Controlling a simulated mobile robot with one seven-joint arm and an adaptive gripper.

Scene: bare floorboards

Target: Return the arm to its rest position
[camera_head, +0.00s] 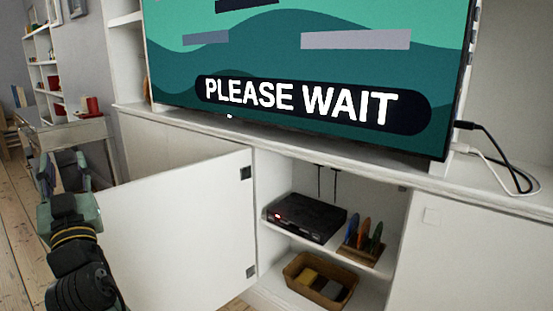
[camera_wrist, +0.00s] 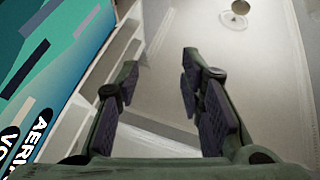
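My gripper (camera_head: 59,170) is at the left of the head view, at the end of my arm, with its fingers pointing up and away. It is in front of the open cabinet door's left side, apart from it as far as I can tell. In the wrist view my gripper (camera_wrist: 160,78) shows two green fingers with dark pads. They are spread wide with nothing between them. Most of my arm is out of view.
A white cabinet door (camera_head: 175,235) stands open. Inside are a black box (camera_head: 305,217) with a red light and a basket (camera_head: 318,285). A television (camera_head: 300,60) reading "PLEASE WAIT" stands above. A desk (camera_head: 75,133) is at the left. A ceiling lamp (camera_wrist: 240,7) shows in the wrist view.

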